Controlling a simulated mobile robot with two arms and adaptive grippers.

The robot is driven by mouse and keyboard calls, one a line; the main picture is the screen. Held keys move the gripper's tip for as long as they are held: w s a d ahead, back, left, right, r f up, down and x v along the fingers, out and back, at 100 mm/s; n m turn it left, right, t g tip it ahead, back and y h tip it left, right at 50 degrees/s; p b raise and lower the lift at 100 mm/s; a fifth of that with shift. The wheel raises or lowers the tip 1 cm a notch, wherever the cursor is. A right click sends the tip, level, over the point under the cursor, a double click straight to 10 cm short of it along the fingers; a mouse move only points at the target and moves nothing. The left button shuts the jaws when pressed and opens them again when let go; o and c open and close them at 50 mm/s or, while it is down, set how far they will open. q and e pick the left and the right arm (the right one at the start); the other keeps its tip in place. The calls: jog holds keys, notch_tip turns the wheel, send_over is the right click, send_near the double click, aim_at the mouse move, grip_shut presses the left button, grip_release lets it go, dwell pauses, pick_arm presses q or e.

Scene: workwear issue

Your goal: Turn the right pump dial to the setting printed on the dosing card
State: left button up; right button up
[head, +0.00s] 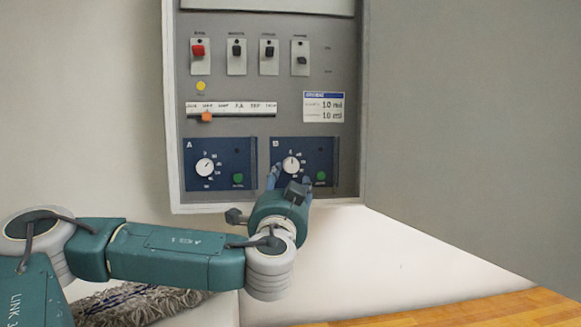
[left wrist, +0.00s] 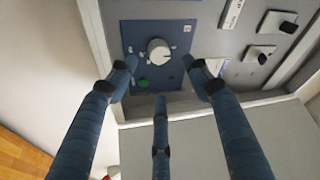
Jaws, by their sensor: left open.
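The right pump dial (head: 291,165) is a white round knob on the blue panel marked B, with numbers printed around it. It also shows in the left wrist view (left wrist: 158,51), ahead of the fingertips. The dosing card (head: 324,107) is a white label with a blue header on the cabinet; its two lines seem to read 10 with a unit too small to tell. My left gripper (head: 291,176) is open in front of panel B, its blue fingers spread around the dial's lower side. The left wrist view shows its fingers (left wrist: 160,76) apart and empty. My right gripper is not in view.
A similar dial (head: 205,167) sits on panel A to the left. Green buttons (head: 321,176) are beside the dials. Above are a slider with an orange knob (head: 206,117), a yellow lamp (head: 201,86) and several switches (head: 269,52).

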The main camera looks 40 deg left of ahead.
aim_at(292, 166)
pick_arm(q)
jog(key=p+x, duration=0.3)
jog(key=x, duration=0.4)
jog(key=shift+w+a+r, duration=0.1)
jog(key=shift+w+r, duration=0.15)
jog(key=shift+w, duration=0.05)
jog(key=shift+w+a+p, duration=0.4)
jog(key=shift+p, duration=0.05)
jog(key=c, duration=1.1)
